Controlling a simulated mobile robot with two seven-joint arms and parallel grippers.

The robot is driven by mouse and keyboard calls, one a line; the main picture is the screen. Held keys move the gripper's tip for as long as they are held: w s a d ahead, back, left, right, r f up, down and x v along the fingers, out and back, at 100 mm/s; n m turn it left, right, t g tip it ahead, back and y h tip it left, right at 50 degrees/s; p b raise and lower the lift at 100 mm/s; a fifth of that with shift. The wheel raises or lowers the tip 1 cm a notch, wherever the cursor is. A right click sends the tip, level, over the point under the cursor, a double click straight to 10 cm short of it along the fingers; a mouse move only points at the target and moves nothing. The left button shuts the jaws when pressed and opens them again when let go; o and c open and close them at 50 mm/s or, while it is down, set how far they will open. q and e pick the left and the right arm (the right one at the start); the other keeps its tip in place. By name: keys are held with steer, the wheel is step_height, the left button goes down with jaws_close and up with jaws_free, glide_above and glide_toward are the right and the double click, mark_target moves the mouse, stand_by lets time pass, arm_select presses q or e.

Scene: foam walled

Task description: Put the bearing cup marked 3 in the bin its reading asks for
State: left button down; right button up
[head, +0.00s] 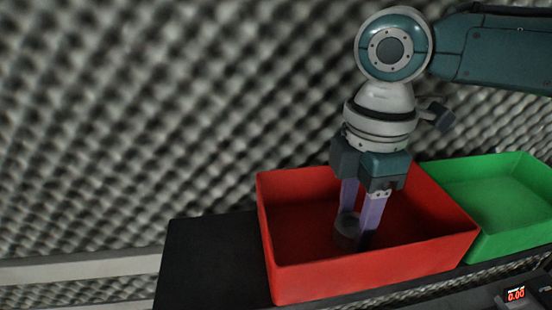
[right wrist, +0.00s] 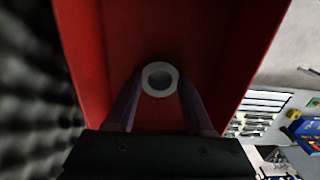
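The bearing cup is a small grey cylinder (head: 346,226), low inside the red bin (head: 375,268). In the right wrist view it shows as a pale ring (right wrist: 160,79) with a dark centre. My right gripper (head: 358,232) points down into the red bin with its purple fingers on both sides of the cup, seemingly shut on it. The same gripper shows in the right wrist view (right wrist: 160,85). No mark on the cup can be read, and whether it touches the bin floor is unclear. My left gripper is not in view.
A green bin (head: 495,200) stands right of the red one. Both are on a dark surface (head: 210,262), bare at the left. A small display (head: 515,294) at the lower right reads 0.00 in red. A grey foam wall (head: 150,120) rises behind.

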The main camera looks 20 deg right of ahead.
steer(key=o, duration=0.6)
step_height(320, 180, up, 12)
steer(key=b, duration=0.5)
steer(key=shift+r, duration=0.1)
